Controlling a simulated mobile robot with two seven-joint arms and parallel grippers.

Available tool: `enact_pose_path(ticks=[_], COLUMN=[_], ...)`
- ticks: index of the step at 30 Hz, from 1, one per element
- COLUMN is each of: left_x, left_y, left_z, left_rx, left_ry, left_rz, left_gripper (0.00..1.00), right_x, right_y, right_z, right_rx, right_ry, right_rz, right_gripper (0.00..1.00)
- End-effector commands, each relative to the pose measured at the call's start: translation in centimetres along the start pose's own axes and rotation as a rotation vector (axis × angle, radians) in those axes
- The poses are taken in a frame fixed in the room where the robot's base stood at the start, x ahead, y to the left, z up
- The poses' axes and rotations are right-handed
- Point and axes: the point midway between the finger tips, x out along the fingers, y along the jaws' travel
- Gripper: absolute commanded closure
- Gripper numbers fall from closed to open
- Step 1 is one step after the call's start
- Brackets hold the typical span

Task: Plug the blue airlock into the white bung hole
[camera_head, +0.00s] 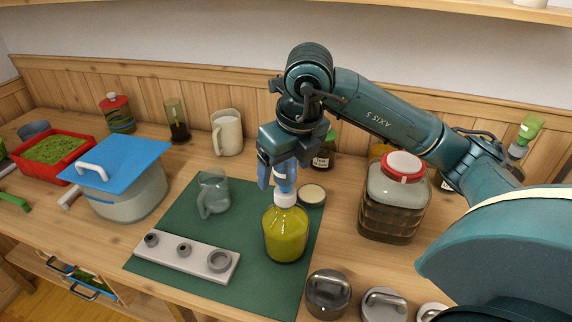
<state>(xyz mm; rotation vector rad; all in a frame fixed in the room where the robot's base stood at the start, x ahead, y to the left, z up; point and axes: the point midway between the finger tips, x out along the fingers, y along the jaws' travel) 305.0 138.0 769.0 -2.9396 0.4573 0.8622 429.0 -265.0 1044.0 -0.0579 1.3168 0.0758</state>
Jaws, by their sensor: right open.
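A jar of yellow-green liquid (286,235) stands on the green mat, with the white bung (285,198) at its top. The blue airlock (286,180) is upright directly above the bung and appears to meet it. How deep it sits in the hole cannot be told. My right gripper (277,178) points down at the airlock, with its jaws open and a finger to the left of it. The gripper hides the airlock's upper part. My left gripper is not in view.
On the green mat (180,220) are a clear jug (213,193), a grey rack with holes (187,256) and a round lid (312,195). A large red-lidded jar (393,200) stands right, a blue-lidded pot (125,190) left. Metal-topped jars (328,292) line the front edge.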

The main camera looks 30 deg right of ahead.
Motion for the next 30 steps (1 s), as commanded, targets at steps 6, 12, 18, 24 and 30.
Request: enact_pose_path(ticks=[6, 12, 18, 24, 30], left_x=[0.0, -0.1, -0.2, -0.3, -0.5], left_y=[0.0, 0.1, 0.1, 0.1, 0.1], left_z=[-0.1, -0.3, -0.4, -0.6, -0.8], left_rx=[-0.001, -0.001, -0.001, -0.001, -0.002], left_ry=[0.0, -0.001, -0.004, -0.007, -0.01], left_rz=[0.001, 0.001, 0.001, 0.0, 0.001], left_gripper=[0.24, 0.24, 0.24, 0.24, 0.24], right_x=[-0.4, -1.1, -1.7, -2.3, -2.9], right_y=[0.0, 0.0, 0.0, 0.0, 0.0], right_z=[0.0, 0.0, 0.0, 0.0, 0.0], right_rx=[0.0, 0.0, 0.0, 0.0, 0.0], right_ry=[-0.001, -0.001, -0.001, -0.001, 0.0], right_rz=[0.0, 0.0, 0.0, -0.001, 0.0], right_gripper=[0.24, 0.24, 0.24, 0.24, 0.24])
